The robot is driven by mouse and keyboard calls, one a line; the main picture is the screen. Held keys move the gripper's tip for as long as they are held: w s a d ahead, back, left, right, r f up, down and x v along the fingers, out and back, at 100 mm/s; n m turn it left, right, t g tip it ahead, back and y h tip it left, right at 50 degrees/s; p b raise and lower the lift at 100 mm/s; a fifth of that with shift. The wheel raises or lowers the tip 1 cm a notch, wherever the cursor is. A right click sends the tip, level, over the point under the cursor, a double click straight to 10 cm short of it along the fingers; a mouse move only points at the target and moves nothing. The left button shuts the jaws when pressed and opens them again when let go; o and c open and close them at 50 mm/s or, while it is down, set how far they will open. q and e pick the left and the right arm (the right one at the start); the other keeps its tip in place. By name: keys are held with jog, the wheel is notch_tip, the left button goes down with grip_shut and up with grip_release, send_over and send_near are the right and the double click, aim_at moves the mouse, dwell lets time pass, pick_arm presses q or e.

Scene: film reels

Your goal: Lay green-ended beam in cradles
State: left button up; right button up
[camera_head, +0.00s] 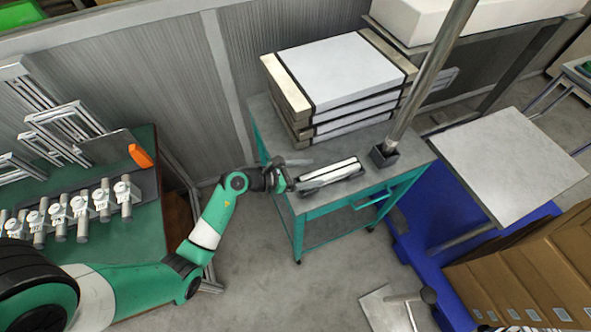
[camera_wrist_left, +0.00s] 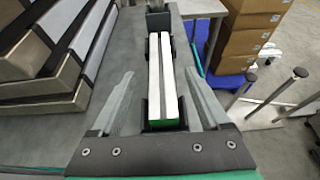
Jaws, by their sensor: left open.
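The beam (camera_head: 335,172) is white with a dark stripe along its top and lies on the teal cart. In the left wrist view the beam (camera_wrist_left: 166,80) runs away from me, its green end nearest. Dark cradle pieces (camera_wrist_left: 181,114) flank it near the green end, with more farther along; it appears to lie between them, low on the cart top. My left gripper (camera_head: 308,174) is open at the beam's left end. In the left wrist view the left gripper's fingers (camera_wrist_left: 159,78) stand apart on either side of the beam, with gaps visible. My right gripper is not in view.
Stacked white-topped cases (camera_head: 340,70) stand behind the beam on the cart (camera_head: 405,163). A metal post (camera_head: 420,85) rises from the cart's right side. A green bench (camera_head: 145,215) with several white fittings is at left. Cardboard boxes (camera_head: 540,270) stand at right.

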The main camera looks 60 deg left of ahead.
pick_arm(q)
jog(key=p+v, duration=0.1)
jog(key=v, duration=0.5)
jog(key=shift+s, duration=0.15)
jog(key=shift+r, duration=0.2)
